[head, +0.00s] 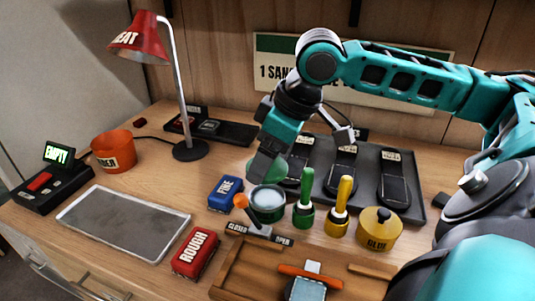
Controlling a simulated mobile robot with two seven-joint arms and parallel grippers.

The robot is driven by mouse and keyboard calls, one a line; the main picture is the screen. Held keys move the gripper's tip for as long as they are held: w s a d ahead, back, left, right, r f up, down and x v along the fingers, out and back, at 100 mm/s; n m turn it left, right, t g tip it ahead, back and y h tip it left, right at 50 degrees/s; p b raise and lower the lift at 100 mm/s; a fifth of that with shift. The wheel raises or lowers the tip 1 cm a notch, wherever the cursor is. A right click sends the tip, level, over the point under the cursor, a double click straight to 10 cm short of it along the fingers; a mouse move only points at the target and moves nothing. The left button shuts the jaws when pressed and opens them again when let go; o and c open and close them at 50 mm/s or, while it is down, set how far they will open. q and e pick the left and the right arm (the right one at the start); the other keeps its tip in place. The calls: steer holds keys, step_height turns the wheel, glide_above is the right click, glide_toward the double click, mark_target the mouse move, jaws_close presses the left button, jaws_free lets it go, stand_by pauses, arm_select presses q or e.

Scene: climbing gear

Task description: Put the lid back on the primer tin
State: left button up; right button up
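An open round tin (268,206), which I take for the primer tin, stands on the bench at the middle, with its pale grey-green inside showing. My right gripper (265,172) points down just above and behind its rim. A dark green rounded shape (272,167) shows at the fingertips. It may be the lid, but I cannot tell whether it is held or how far the fingers are apart. The glue tin (378,232), yellow with a knobbed lid on it, stands to the right. My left gripper is not in view.
Green-handled (306,188) and yellow-handled (344,194) tools stand upright right of the tin. An orange-tipped lever (242,202) rises close in front, by a closed/open label. Blue (225,194) and red (194,252) blocks lie left. A black tray (405,212) lies behind.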

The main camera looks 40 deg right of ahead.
steer(key=shift+f+b, duration=0.5)
steer(key=shift+f, duration=0.2)
step_height(320, 180, down, 3)
steer(key=b, duration=0.3)
steer(key=shift+r, duration=0.2)
steer(key=shift+f, duration=0.15)
steer(key=shift+f+b, duration=0.6)
steer(key=shift+f, duration=0.15)
arm_select(q)
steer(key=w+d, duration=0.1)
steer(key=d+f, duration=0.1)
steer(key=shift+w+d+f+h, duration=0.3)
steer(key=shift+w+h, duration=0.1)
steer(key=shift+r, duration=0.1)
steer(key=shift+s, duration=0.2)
steer(key=shift+p, duration=0.35)
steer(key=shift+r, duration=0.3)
